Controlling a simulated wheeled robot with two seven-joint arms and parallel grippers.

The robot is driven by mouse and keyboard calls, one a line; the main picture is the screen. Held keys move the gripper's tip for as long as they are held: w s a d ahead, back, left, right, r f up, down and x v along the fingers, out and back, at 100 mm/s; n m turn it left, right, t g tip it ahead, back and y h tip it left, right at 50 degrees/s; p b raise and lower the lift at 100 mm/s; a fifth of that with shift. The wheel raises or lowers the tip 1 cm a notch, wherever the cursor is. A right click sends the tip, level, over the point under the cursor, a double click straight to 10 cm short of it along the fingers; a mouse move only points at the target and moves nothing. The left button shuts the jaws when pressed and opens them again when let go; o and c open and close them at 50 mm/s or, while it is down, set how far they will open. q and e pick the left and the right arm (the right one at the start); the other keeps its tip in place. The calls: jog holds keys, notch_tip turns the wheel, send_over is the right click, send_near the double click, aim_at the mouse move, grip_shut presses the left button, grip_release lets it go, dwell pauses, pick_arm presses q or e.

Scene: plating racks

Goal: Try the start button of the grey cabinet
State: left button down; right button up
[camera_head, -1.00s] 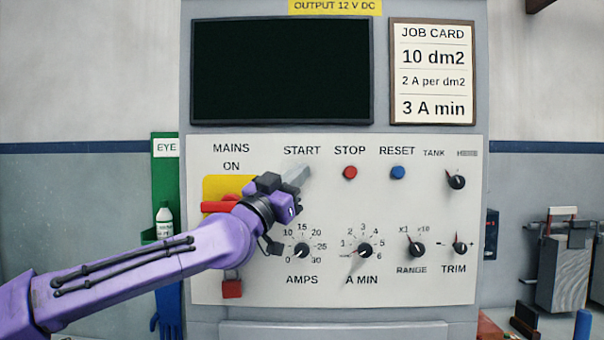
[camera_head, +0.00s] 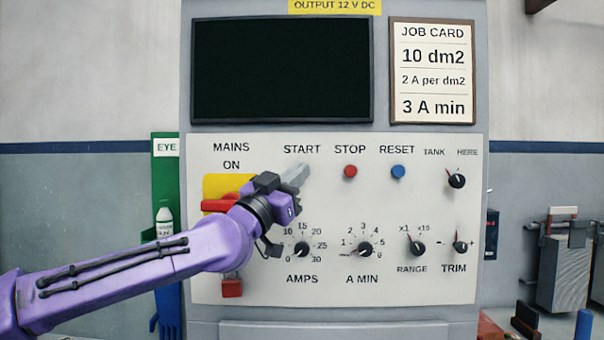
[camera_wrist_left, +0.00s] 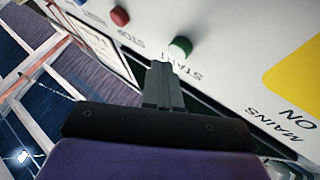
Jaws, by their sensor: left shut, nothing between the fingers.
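The grey cabinet (camera_head: 484,60) faces me with a pale control panel (camera_head: 330,200). Its green start button (camera_wrist_left: 181,47) shows in the left wrist view, just beyond my fingertips. In the head view that button is hidden behind my left gripper (camera_head: 303,172), below the START label (camera_head: 302,149). My left gripper (camera_wrist_left: 162,68) is shut and empty, its fingers pointing at the panel. I cannot tell whether the tips touch the button. The cabinet's screen (camera_head: 282,70) is dark. My right gripper is out of view.
The red stop button (camera_head: 350,172) and blue reset button (camera_head: 398,171) sit to the right. A red mains handle (camera_head: 218,204) on a yellow plate (camera_head: 222,186) lies partly behind my wrist. Several knobs, including the amps knob (camera_head: 302,249), are below.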

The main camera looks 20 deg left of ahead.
pick_arm(q)
jog(key=s, duration=0.2)
jog(key=s+d, duration=0.1)
jog(key=s, duration=0.1)
jog(key=shift+s+d+b, duration=0.15)
jog(key=shift+s+b, duration=0.2)
jog(key=shift+b, duration=0.05)
dwell(0.7)
